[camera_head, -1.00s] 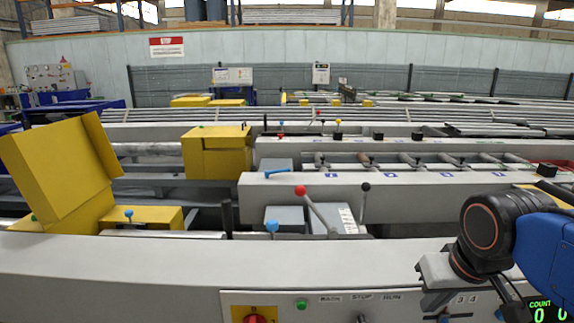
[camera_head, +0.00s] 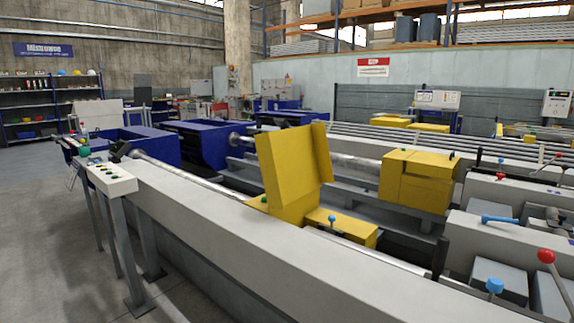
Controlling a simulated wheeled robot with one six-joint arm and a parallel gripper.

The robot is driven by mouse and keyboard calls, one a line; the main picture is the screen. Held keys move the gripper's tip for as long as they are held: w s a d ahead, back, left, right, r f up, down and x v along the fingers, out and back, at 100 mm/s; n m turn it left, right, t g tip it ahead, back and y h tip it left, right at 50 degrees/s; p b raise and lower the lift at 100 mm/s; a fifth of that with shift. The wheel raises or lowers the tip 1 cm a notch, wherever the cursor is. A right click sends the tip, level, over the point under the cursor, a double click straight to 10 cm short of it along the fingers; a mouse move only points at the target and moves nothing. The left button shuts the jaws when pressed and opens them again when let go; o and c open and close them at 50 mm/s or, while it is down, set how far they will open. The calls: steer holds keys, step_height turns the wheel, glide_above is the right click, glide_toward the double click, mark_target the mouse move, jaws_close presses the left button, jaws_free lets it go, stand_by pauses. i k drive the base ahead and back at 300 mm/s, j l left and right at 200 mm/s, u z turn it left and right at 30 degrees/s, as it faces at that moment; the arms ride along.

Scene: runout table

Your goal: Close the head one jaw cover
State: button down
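A yellow jaw cover (camera_head: 287,175) stands raised and open, tilted up over its yellow housing (camera_head: 345,228) in the middle of the view. A blue-knobbed pin (camera_head: 332,220) stands on the housing beside it. A second yellow box-shaped cover (camera_head: 415,181) further back on the right is closed. No label shows which of the two is head one. My gripper and arm are out of this view.
A long grey rail (camera_head: 250,235) runs along the near side, with a control box (camera_head: 108,178) on legs at its left end. Red-knobbed (camera_head: 545,256) and blue-knobbed levers are at right. Open floor (camera_head: 45,240) lies at left.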

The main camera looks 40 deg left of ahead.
mark_target(295, 163)
steer(key=j, duration=1.1)
steer(key=k+j, duration=0.15)
steer(key=j, duration=2.05)
steer(key=k+j, duration=0.1)
steer(key=j, duration=1)
steer(key=k+j+z, duration=0.1)
steer(key=j+z, duration=0.35)
steer(key=j, duration=0.8)
